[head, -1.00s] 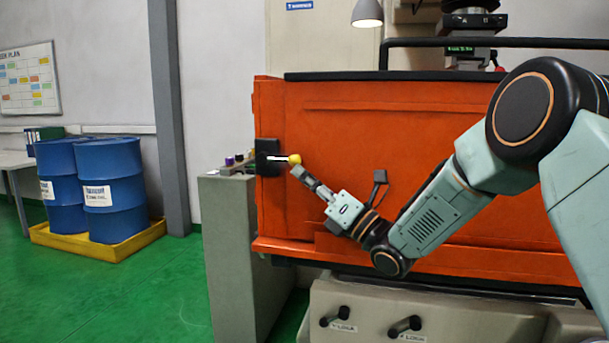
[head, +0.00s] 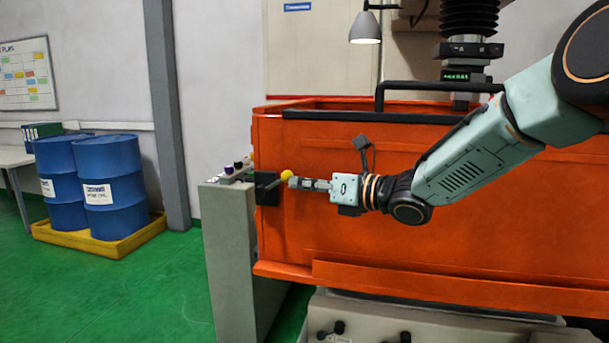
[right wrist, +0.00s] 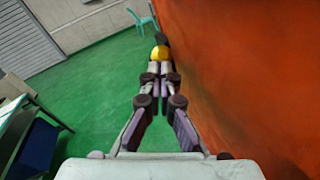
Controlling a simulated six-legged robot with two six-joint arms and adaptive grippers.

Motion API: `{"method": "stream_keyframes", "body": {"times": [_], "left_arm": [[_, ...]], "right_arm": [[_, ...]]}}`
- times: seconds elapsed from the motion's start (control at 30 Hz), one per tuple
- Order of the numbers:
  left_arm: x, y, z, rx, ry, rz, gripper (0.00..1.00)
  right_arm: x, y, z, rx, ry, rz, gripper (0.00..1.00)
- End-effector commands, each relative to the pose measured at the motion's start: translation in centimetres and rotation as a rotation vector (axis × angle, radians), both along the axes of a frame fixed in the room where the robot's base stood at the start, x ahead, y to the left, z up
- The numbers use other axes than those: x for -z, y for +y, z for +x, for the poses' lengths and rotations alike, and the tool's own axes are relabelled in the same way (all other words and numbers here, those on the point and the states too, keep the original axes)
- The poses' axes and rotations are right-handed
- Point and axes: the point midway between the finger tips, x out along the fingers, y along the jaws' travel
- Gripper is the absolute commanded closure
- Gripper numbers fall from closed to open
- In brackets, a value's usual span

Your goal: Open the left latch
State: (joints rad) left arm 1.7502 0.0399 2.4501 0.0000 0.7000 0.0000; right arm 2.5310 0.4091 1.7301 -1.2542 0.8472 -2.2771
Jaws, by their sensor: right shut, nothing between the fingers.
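The left latch (head: 267,189) is a black block with a lever ending in a yellow knob (head: 287,175), at the left end of the orange tank front (head: 330,225). The lever slants between the block and the knob. My right gripper (head: 293,182) is shut and empty, with its fingertips right beside the knob; I cannot tell if they touch. In the right wrist view the knob (right wrist: 159,53) shows just beyond the fingertips (right wrist: 160,68), with the orange wall to the right. My left gripper is not in view.
A grey cabinet (head: 228,245) stands left of the tank. Blue drums (head: 110,190) stand in a yellow tray (head: 95,246) farther left on open green floor (head: 150,300). A black rail (head: 400,117) runs along the tank's top. A dark bracket (head: 364,146) shows behind my gripper.

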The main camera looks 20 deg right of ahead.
Motion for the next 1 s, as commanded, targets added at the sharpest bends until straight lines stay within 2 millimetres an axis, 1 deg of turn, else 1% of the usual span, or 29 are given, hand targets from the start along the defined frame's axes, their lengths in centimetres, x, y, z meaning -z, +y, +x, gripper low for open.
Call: {"method": "stream_keyframes", "body": {"times": [0.03,0.27,0.6,0.83,1.0], "left_arm": [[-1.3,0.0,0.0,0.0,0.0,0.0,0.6],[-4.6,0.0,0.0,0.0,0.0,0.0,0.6],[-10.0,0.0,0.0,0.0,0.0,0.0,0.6],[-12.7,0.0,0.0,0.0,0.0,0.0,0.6],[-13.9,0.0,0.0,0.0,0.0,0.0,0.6]], "right_arm": [[-1.0,0.2,0.1,-0.002,0.016,-0.029,1.0],[-2.4,0.7,0.4,-0.001,0.1,-0.154,1.0],[-4.1,1.8,1.1,-0.002,0.223,-0.335,1.0],[-5.0,2.6,1.7,-0.002,0.303,-0.455,1.0],[-5.4,3.4,2.2,-0.002,0.302,-0.446,1.0]]}}
